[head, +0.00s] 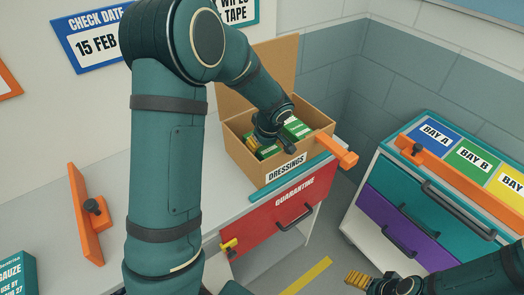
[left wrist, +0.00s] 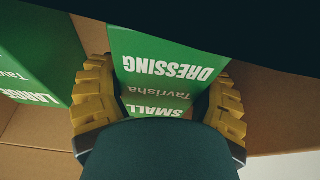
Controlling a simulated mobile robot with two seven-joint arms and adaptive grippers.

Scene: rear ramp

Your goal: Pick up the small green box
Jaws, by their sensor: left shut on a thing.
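The small green box (left wrist: 165,42), with SMALL, Tavrisha and DRESSING in white print, stands between the yellow finger pads of my left gripper (left wrist: 160,78) in the left wrist view. The gripper is shut on it. In the head view my left gripper (head: 274,140) reaches down into the open cardboard box (head: 243,155) labelled DRESSINGS, and hides part of its contents. A larger green box (left wrist: 35,55), marked LARGE, lies to the left in the left wrist view. My right gripper (head: 368,281) is at the bottom right of the head view, its opening unclear.
The cardboard box stands on a grey counter (head: 135,190) above a red QUARANTINE drawer (head: 265,222). An orange bracket (head: 338,150) is at the counter's right end. A drawer unit (head: 440,205) with bay labels stands right, with floor between. A teal gauze box (head: 17,275) is lower left.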

